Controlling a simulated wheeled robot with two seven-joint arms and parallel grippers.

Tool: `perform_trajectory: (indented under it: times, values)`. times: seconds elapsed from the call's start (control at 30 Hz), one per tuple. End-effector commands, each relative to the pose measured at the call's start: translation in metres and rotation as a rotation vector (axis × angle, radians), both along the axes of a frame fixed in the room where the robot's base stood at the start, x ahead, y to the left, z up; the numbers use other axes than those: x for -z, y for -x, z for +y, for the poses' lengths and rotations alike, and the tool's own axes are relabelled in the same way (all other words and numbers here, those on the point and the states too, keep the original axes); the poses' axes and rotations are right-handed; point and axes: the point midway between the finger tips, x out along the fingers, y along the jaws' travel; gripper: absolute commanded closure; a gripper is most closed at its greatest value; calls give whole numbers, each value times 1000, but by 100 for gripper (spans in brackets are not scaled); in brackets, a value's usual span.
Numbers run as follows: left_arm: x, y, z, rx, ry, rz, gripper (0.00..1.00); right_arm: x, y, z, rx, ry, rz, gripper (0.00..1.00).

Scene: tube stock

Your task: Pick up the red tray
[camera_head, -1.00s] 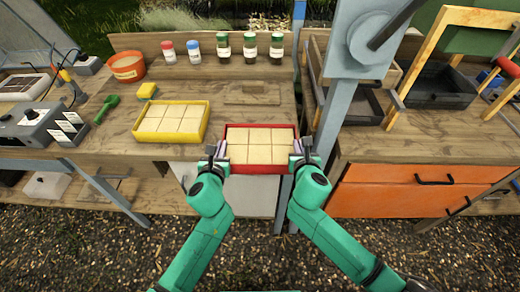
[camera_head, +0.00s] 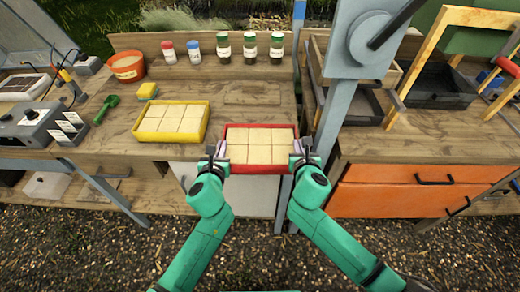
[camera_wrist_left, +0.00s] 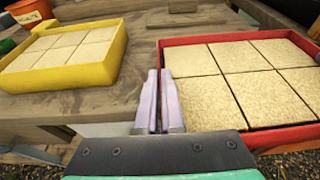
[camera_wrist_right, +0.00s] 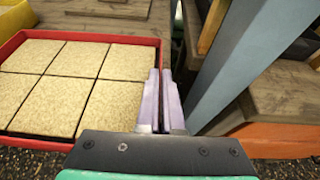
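The red tray (camera_head: 260,171), filled with several pale square blocks, lies at the front edge of the wooden bench, its near side in front of the edge. My left gripper (camera_head: 218,148) is at its left wall; in the left wrist view the fingers (camera_wrist_left: 160,100) are close together with the tray wall (camera_wrist_left: 162,52) between them. My right gripper (camera_head: 299,147) is at the right wall in the same way; its fingers (camera_wrist_right: 160,100) also show in the right wrist view, close together on the wall (camera_wrist_right: 158,52). I cannot tell whether the tray is clear of the bench.
A yellow tray (camera_head: 170,139) with similar blocks stands to the left of the red tray. Several bottles (camera_head: 223,49) and an orange pot (camera_head: 127,68) stand at the back. A grey-blue post (camera_head: 332,110) rises close to the right gripper. The bench behind the red tray is mostly clear.

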Motion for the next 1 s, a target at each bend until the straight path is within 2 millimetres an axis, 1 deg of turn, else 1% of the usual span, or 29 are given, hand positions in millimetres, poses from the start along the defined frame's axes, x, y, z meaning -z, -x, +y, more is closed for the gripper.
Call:
perform_trajectory:
  times: [0.43, 0.57, 0.67, 0.9, 1.0]
  values:
    - [1, 1, -1, 3, 0, 1, 100, 1, 0, 0, 1, 0, 2, 100]
    - [-3, 0, -1, 3, 0, -1, 100, -3, 0, 0, 1, 0, 0, 100]
    - [-13, 0, -1, 3, 0, -2, 100, -13, 0, 0, 1, 0, -1, 100]
    - [-49, 0, -1, 3, 0, -3, 100, -49, 0, 0, 1, 0, -2, 100]
    - [-54, 0, -1, 3, -1, -2, 100, -54, 0, 0, 1, 0, -2, 100]
